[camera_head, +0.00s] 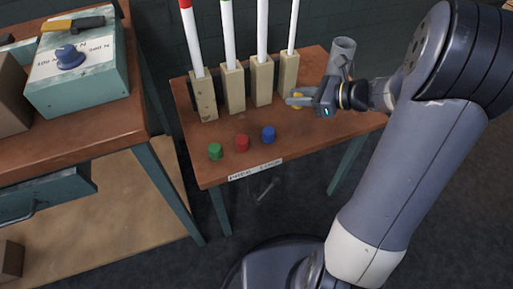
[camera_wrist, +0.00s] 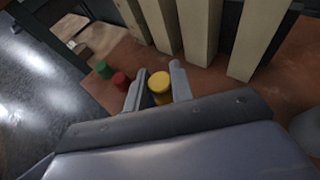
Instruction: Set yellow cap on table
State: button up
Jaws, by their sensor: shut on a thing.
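The yellow cap (camera_head: 297,97) is between the fingers of my gripper (camera_head: 298,101), which is shut on it. In the wrist view the yellow cap (camera_wrist: 160,83) shows between the two grey fingertips (camera_wrist: 158,86). The gripper is over the right part of the small table (camera_head: 300,135), in front of the wooden blocks. I cannot tell whether the cap's underside touches the tabletop.
Green (camera_head: 215,151), red (camera_head: 242,142) and blue (camera_head: 268,134) caps stand near the table's front edge. Several wooden blocks (camera_head: 233,90) hold upright white tubes (camera_head: 263,30) behind. A grey cylinder (camera_head: 342,55) stands at the back right. Tabletop right of the blue cap looks clear.

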aim_at(293, 130)
notch_tip(293, 130, down, 10)
jog(key=b, duration=0.4)
jog(key=shift+f, duration=0.1)
jog(key=shift+s+f, duration=0.1)
jog(key=shift+f, duration=0.1)
jog(key=o, duration=0.9)
jog(key=shift+r, duration=0.3)
jog(key=p+v, duration=0.3)
jog(key=v, duration=0.9)
jog(key=shift+f+p, duration=0.15)
jog(key=shift+p, duration=0.25)
